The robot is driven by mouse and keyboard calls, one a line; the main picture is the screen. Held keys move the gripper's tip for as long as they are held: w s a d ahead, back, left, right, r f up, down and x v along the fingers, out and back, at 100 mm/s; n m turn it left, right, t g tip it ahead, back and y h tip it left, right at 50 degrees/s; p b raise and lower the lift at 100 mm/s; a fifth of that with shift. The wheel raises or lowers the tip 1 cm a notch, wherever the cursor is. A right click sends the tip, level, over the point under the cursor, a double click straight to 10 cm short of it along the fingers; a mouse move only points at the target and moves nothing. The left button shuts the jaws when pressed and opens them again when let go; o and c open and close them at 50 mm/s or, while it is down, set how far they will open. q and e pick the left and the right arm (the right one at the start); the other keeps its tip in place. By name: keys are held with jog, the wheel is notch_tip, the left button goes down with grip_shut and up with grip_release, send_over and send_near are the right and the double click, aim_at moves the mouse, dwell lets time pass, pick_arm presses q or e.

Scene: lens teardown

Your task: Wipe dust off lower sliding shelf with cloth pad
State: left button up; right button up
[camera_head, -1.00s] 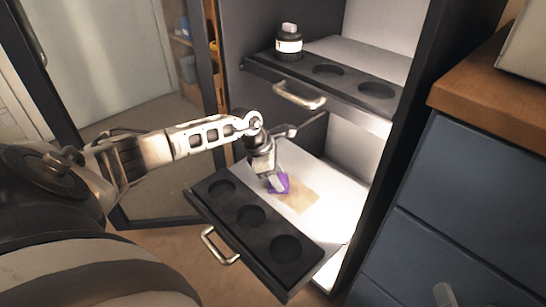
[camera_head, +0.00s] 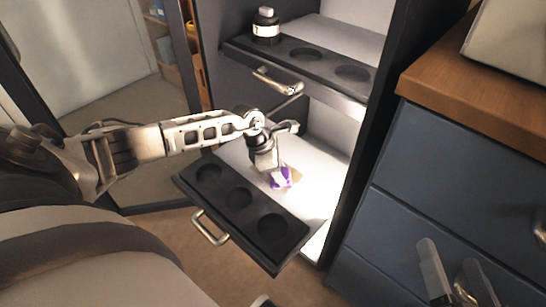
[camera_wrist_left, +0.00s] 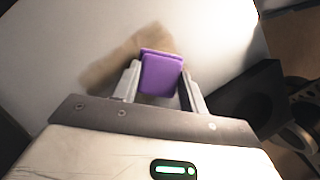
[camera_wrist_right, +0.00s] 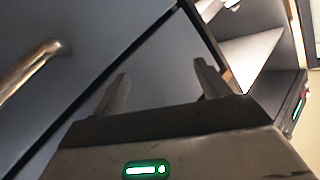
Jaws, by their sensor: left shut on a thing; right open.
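The lower sliding shelf (camera_head: 314,165) is pulled out of the cabinet, a pale board with a dark front strip (camera_head: 240,198) of three round recesses and a handle. A tan dust patch (camera_wrist_left: 112,62) lies on the board; in the head view the pad and gripper partly cover it. My left gripper (camera_head: 279,172) is shut on the purple cloth pad (camera_wrist_left: 161,75), which is at the dust patch; whether it presses on the board I cannot tell. My right gripper (camera_wrist_right: 160,85) is open and empty, in front of the blue drawers at the lower right of the head view (camera_head: 452,270).
The upper shelf (camera_head: 325,63) is also pulled out, with a dark bottle (camera_head: 266,26) in its left recess. Blue drawers (camera_head: 440,170) with a wooden top (camera_head: 450,85) stand to the right. The open cabinet door (camera_head: 165,60) is at the left.

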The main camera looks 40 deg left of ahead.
pick_arm(q)
jog(key=shift+s+d+p, duration=0.15)
jog(key=shift+d+p, duration=0.6)
jog(key=shift+d, duration=1.3)
jog(key=shift+f, duration=0.15)
jog(key=shift+a+f+b, duration=0.1)
jog(key=shift+a+b, duration=0.35)
jog(key=shift+a, duration=0.4)
jog(key=shift+a+b, duration=0.4)
jog(key=shift+a, duration=0.7)
jog(key=shift+w+a+b, duration=0.15)
jog(key=shift+a+b, duration=0.25)
jog(key=shift+a, duration=0.35)
jog(key=shift+w+a+b, duration=0.15)
jog(key=shift+a+b, duration=0.25)
jog(key=shift+a, duration=0.3)
jog(key=shift+a+r, duration=0.25)
jog(key=shift+a, duration=0.05)
jog(key=shift+w+a+f+b, duration=0.1)
jog(key=shift+a+b, duration=0.5)
jog(key=shift+a, duration=0.1)
jog(key=shift+w+a+f+b, duration=0.1)
jog(key=shift+a+b, duration=0.5)
jog(key=shift+a, duration=0.1)
jog(key=shift+a+r, duration=0.1)
jog(key=shift+a, duration=0.4)
